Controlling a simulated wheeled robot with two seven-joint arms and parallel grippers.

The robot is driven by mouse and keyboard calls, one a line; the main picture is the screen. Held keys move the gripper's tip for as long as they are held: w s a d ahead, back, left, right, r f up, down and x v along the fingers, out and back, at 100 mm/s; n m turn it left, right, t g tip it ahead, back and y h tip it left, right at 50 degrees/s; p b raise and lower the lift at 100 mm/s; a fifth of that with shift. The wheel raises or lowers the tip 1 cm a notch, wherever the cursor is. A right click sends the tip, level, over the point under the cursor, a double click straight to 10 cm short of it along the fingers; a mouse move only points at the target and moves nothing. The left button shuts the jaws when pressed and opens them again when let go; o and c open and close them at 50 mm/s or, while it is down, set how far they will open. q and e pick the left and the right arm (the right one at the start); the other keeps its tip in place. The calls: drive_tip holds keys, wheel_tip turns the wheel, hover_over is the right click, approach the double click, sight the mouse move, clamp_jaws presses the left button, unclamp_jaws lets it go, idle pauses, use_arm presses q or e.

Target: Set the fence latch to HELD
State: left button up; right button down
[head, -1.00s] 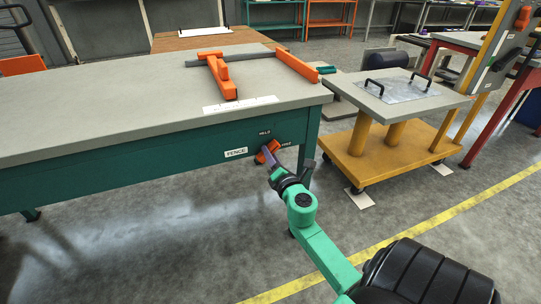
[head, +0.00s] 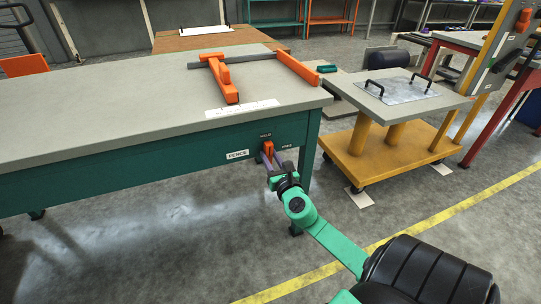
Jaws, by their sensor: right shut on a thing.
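The orange fence latch (head: 268,149) is on the green front apron of the bench, near its right end. The latch stands nearly upright, with its upper end towards the upper label, which seems to read HELD (head: 265,135). The other label, apparently FREE (head: 286,147), is to its right. My right gripper (head: 269,161) reaches up from the lower right and is shut on the latch, its fingers hiding the lower part. My left gripper is not in view.
The grey bench top (head: 110,105) carries an orange fence (head: 223,80) and a white scale strip (head: 243,107). A FENCE label (head: 237,154) is left of the latch. A yellow cart (head: 385,150) with a handled plate stands to the right. Floor in front is clear.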

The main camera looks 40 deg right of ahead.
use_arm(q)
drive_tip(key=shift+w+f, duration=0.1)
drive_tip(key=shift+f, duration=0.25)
use_arm(e)
drive_tip(key=shift+r+n, duration=0.15)
drive_tip(key=shift+n, duration=0.15)
drive_tip(key=c, duration=0.6)
unclamp_jaws()
use_arm(q)
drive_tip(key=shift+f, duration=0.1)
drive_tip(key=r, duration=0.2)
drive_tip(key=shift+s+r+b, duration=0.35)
drive_tip(key=shift+b, duration=0.05)
use_arm(e)
drive_tip(key=v, duration=1.4)
drive_tip(key=shift+s+a, duration=0.15)
drive_tip(key=shift+s, duration=0.1)
